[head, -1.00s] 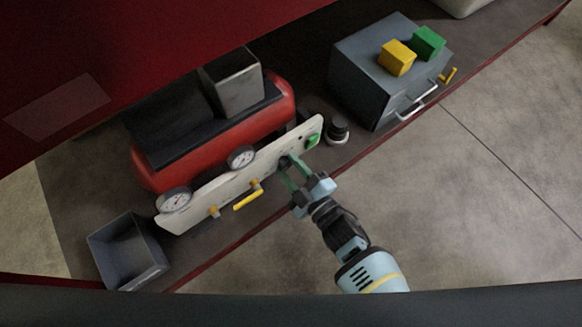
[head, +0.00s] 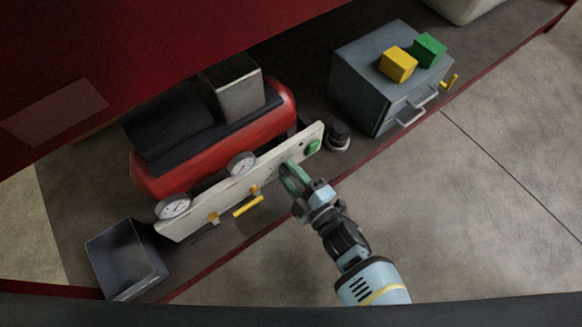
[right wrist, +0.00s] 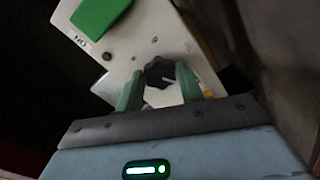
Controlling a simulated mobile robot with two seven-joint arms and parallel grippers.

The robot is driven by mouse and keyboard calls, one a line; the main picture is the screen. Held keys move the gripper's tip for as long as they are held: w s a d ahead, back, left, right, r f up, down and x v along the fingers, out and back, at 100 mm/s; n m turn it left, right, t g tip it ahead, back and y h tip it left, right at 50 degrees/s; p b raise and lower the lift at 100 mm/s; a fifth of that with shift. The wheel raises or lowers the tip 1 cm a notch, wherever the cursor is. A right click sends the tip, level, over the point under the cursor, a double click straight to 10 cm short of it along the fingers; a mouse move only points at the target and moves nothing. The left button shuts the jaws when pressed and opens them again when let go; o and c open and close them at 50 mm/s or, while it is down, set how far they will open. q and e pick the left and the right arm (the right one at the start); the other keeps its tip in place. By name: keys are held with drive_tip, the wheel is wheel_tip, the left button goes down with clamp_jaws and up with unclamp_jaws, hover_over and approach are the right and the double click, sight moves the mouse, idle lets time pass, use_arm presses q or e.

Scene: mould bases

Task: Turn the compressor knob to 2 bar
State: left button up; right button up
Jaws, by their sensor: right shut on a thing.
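The red compressor (head: 160,180) lies on the low shelf, with a pale control panel (head: 190,220) along its front. The panel carries two round gauges, yellow-handled valves and a green switch. In the right wrist view the dark knob (right wrist: 158,71), with a pale pointer line, sits on the panel (right wrist: 120,60) between the green fingers of my right gripper (right wrist: 157,88). In the head view my right gripper (head: 291,178) reaches the panel from below right and hides most of the knob. It is shut on the knob. The gauge readings and scale marks are too small to read. My left gripper is not in view.
A dark open bin (head: 125,262) stands left of the compressor. A grey drawer cabinet (head: 360,85) with a yellow block (head: 397,64) and green block (head: 429,49) on top stands right. A small dark round object (head: 338,137) sits between. The floor in front is clear.

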drive_tip(key=o, duration=1)
drive_tip(key=shift+p+v, duration=1.4)
drive_tip(key=shift+v, duration=2.55)
